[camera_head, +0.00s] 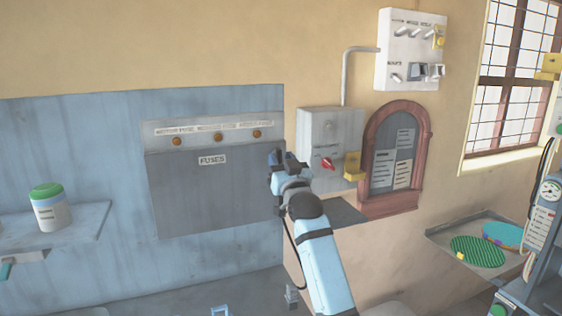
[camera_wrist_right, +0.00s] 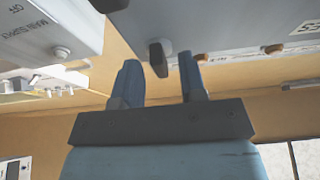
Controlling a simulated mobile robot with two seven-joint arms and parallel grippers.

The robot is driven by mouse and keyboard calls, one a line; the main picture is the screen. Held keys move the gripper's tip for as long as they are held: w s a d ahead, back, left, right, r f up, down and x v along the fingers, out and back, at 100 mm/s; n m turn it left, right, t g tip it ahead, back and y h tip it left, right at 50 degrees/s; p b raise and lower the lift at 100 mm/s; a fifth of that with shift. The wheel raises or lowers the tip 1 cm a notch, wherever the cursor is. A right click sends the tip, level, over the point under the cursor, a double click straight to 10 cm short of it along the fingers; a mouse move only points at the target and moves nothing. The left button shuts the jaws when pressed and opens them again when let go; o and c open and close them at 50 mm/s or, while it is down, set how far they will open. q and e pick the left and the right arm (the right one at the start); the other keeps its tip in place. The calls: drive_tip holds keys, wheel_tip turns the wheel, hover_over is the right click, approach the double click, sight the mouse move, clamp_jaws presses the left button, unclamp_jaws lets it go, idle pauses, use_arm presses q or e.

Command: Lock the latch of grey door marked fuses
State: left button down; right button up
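The grey door (camera_head: 200,205) marked FUSES is on the blue wall panel in the head view and looks shut. Part of it shows upside down in the right wrist view (camera_wrist_right: 235,18). My right gripper (camera_head: 284,158) is at the door's upper right edge. In the wrist view its two fingers (camera_wrist_right: 160,78) are open. A dark latch tab (camera_wrist_right: 158,56) shows between the fingertips with gaps on both sides. I cannot tell if either finger touches it. In the head view the gripper hides the latch. My left gripper cannot be made out.
A grey switch box (camera_head: 322,130) with a red knob (camera_head: 327,164) and a yellow part (camera_head: 353,166) stands close right of the gripper. Orange knobs (camera_head: 217,138) line the strip above the door. A shelf holds a green-lidded jar (camera_head: 50,210) at left.

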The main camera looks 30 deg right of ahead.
drive_tip(key=b+v, duration=0.2)
drive_tip(key=v, duration=1.1)
drive_tip(key=shift+s, duration=0.2)
drive_tip(key=shift+a, duration=0.1)
